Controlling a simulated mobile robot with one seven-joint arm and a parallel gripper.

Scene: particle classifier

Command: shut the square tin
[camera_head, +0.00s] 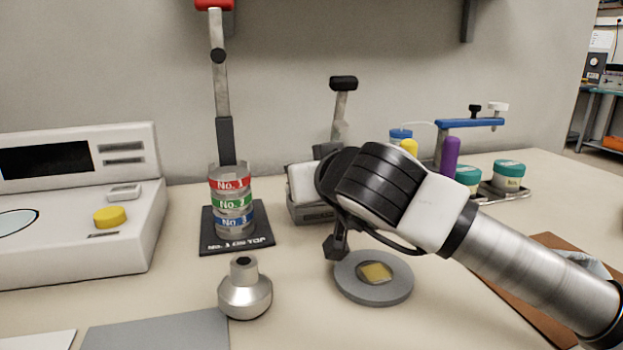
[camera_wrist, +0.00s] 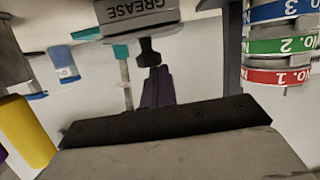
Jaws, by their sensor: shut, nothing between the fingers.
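I see no clearly square tin in the open. A grey box-shaped container (camera_head: 308,212), which may be the square tin, stands behind my wrist. A pale panel rises above its rim; the arm hides the rest, so I cannot tell how its lid stands. My gripper (camera_head: 336,250) points down in front of it, beside a round grey dish (camera_head: 374,290) with a yellow square patch inside.
A stack of numbered rings (camera_head: 231,203) stands on a black base at the left, with a round metal weight (camera_head: 245,292) in front. A white instrument (camera_head: 75,210) fills the far left. Green-lidded jars (camera_head: 509,174) and a purple bottle (camera_head: 449,154) stand behind my arm.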

